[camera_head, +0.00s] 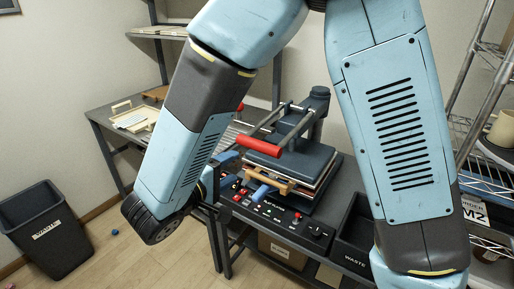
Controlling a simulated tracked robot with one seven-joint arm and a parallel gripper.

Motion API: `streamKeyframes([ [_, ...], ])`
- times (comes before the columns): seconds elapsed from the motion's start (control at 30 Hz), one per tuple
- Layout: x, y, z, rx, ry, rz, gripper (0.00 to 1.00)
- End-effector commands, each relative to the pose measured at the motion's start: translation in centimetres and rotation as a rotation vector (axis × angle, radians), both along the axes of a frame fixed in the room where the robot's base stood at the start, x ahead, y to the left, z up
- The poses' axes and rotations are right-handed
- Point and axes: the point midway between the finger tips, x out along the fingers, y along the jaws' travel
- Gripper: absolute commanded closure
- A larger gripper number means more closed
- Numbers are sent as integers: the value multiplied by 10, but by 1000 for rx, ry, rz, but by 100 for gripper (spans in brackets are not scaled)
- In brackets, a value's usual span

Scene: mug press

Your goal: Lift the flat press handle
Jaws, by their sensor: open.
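The flat press (290,160) stands on the dark bench, with a dark upper plate lying flat over the lower part. A red grip (260,148) sits on bars above its left side. A tan, wood-coloured bar (268,181) runs along its front, with a blue piece (261,192) below it. I cannot tell which of these bars is the handle meant. My gripper (230,169) is open and empty, just left of the press and pointing towards it. My forearm hides part of it. I cannot tell whether a finger touches the press.
A control panel (268,214) with buttons fronts the press. Another red knob (240,107) shows behind. A waste box (354,232) is at the right, a waste bin (47,231) on the floor at left. A wire rack (484,178) stands at right. A shelf table (103,114) is behind.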

Motion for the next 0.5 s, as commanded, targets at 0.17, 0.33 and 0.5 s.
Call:
streamKeyframes([
  [0.17,7,0,-7,-20,-23,3,40],
  [0.33,17,-2,-11,-41,-57,4,40],
  [0.5,26,-5,-11,-53,-87,4,40],
])
